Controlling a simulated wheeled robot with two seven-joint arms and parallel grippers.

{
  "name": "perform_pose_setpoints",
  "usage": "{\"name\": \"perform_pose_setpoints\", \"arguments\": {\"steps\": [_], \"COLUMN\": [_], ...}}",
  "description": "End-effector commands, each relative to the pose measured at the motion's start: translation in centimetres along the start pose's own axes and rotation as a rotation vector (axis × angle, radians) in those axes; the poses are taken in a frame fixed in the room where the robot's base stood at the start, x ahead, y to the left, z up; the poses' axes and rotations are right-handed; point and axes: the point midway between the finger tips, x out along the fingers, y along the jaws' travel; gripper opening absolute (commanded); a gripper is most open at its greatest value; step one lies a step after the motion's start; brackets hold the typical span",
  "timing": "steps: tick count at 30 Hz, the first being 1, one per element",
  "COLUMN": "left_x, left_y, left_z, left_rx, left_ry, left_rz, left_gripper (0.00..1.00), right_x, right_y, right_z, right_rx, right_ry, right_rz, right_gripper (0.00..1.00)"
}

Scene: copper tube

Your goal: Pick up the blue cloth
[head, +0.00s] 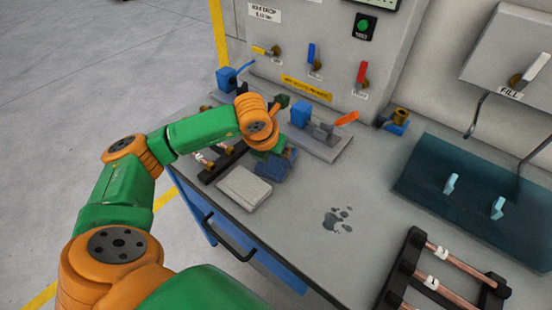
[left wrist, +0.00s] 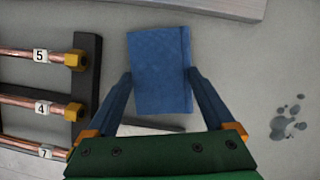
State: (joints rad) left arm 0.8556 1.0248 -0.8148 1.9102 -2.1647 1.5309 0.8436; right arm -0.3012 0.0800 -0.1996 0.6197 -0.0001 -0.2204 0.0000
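The blue cloth (left wrist: 159,65) is a folded, flat rectangle lying on the grey bench top. In the left wrist view it lies between and beyond the tips of my left gripper (left wrist: 159,75), whose two dark blue fingers are spread apart near its side edges. I cannot tell whether the tips touch it. In the head view the cloth (head: 273,168) shows as a dark blue patch just below my left gripper (head: 275,152), which partly hides it. My right gripper is in neither view.
A light grey folded pad (head: 244,188) lies beside the cloth. A black rack with numbered copper tubes (left wrist: 85,90) stands to the left. A vise (head: 318,138) sits behind. A wet patch (head: 336,220), a teal tray (head: 425,200) and another tube rack (head: 410,265) lie to the right.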

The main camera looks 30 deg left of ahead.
Motion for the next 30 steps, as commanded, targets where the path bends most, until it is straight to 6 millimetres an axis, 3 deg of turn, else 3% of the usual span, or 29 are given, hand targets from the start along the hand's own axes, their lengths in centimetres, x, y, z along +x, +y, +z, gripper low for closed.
{"name": "perform_pose_setpoints", "arguments": {"steps": [1,6,13,17,19,25,30], "left_x": [0.0,0.0,-0.2,-1.6,-3.0,-9.7,-13.7], "left_y": [0.0,0.0,0.0,0.0,0.0,1.0,2.2], "left_z": [0.0,0.0,0.1,0.8,1.4,-0.9,-4.8], "left_rx": [0.0,0.0,0.0,-0.002,-0.001,0.001,0.001], "left_ry": [0.0,0.0,-0.001,-0.003,-0.006,-0.01,-0.01], "left_rz": [0.0,0.0,-0.001,-0.001,-0.002,0.0,0.007], "left_gripper": [0.7,0.24,0.24,0.24,0.24,0.24,0.24], "right_x": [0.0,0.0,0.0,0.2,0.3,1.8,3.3], "right_y": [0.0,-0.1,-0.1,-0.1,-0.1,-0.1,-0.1], "right_z": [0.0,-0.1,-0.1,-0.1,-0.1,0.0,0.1], "right_rx": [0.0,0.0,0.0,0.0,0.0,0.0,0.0], "right_ry": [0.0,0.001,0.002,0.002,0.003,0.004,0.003], "right_rz": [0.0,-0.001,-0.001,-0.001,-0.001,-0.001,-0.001], "right_gripper": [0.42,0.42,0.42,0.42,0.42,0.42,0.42]}}
